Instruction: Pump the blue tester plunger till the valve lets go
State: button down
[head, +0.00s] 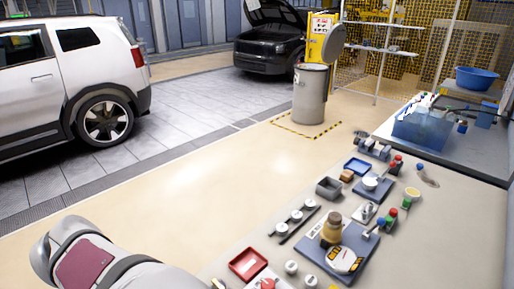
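A tester-like unit stands near the front of the grey bench. It has a blue base plate (365,262), a brass-coloured upright cylinder (331,230) with a dark lower part, and a round white dial (344,260). A small blue knob (381,222) shows at its upper right; I cannot tell whether it is the plunger. The dial reading is too small to make out. No valve can be picked out for certain. Part of my arm (95,262) shows at the lower left, apart from the tester. My gripper is out of view.
The bench holds a red tray (248,264), a grey open box (328,188), a blue tray (357,166), a white bowl on a blue base (370,184) and several small fittings. A clear blue tank (424,130) stands at the back. Bare bench lies right of the tester.

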dwell(0.3)
notch_tip(320, 180, up, 2)
jog(key=shift+r, duration=0.25)
notch_tip(320, 180, down, 14)
jog(key=shift+f, duration=0.1)
dwell(0.4)
jog(key=shift+f, duration=1.4)
